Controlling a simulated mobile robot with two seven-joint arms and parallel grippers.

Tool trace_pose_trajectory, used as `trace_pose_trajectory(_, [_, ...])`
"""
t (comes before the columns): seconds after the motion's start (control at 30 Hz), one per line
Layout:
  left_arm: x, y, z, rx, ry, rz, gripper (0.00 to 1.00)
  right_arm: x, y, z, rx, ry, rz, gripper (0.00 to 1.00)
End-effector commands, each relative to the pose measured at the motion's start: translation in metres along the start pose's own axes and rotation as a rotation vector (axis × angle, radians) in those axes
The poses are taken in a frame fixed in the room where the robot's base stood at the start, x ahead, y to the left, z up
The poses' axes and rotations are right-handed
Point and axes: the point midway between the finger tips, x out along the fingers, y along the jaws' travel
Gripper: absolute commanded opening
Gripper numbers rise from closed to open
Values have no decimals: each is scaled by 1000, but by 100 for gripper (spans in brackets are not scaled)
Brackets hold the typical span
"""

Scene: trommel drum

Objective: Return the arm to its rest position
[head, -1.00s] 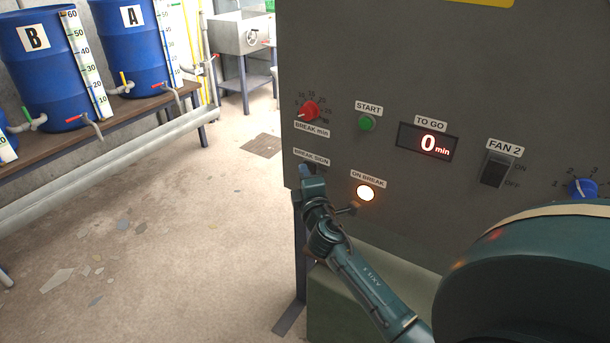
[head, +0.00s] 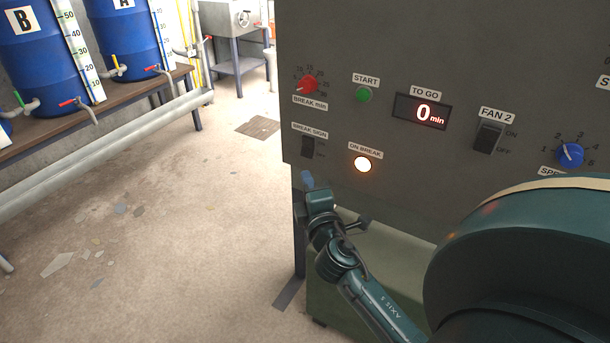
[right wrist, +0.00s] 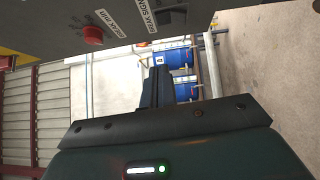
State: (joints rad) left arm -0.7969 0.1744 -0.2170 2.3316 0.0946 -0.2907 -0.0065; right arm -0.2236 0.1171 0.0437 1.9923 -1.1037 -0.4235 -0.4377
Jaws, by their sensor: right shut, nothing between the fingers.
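My right gripper (head: 307,180) is shut and empty, just below the BREAK SIGN switch (head: 308,147) and in front of the lower left edge of the grey control panel (head: 390,52). The switch is now uncovered. The ON BREAK lamp (head: 362,164) to its right is lit. In the right wrist view the closed fingers (right wrist: 157,87) point toward the blue barrels, with nothing between them; the panel fills the top left there. My left gripper is not in view.
The panel also carries a red BREAK min knob (head: 307,84), a green START button (head: 363,94), a display (head: 421,111) reading 0 min, a FAN 2 switch (head: 488,137) and a blue knob (head: 570,154). Blue barrels stand on a bench at left. The floor (head: 170,240) between is open.

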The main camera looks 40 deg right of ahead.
Motion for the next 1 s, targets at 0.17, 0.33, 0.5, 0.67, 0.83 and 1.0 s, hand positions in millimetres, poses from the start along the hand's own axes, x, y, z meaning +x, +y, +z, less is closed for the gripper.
trace_pose_trajectory(0.17, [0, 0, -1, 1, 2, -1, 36, 0, 0, 0, 0, 0, 0, 0])
trace_pose_trajectory(0.33, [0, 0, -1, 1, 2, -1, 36, 0, 0, 0, 0, 0, 0, 0])
trace_pose_trajectory(0.5, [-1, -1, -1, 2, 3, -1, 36, 0, 0, 0, 1, 0, 0, 0])
trace_pose_trajectory(0.67, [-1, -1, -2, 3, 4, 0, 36, -16, -13, -10, 101, 47, -50, 0])
trace_pose_trajectory(0.83, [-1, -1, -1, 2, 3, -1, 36, -78, -47, -48, 510, 186, -260, 0])
trace_pose_trajectory(1.0, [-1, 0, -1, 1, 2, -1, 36, -151, -63, -85, 967, 261, -517, 0])
